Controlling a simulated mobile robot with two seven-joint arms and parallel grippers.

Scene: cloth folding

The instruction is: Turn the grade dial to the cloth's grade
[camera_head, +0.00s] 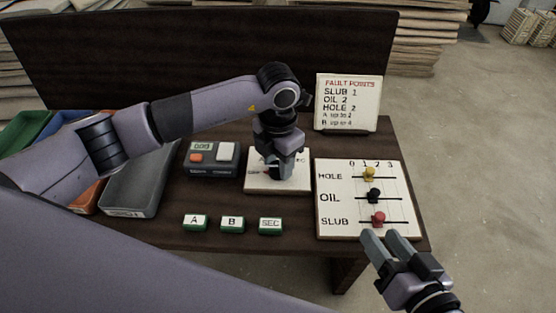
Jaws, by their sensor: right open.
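The grade dial's white panel (261,184) lies in the middle of the table, with partly readable lettering including what looks like SEC. My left gripper (284,172) points straight down over it and hides the dial and its pointer. Whether its fingers touch or hold the knob cannot be told. My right gripper (382,238) is open and empty at the table's front right edge, just below the tally board (333,208). On that board a yellow bead (369,173) sits at HOLE, a black bead (374,196) at OIL, and a red bead (379,219) at SLUB. I see no cloth clearly.
The sign (348,101) reads SLUB 1, OIL 2, HOLE 2, A up to 2, B up to 4. A counter box (211,160) stands left of the dial. Green blocks A (195,223), B (232,224) and SEC (270,226) line the front.

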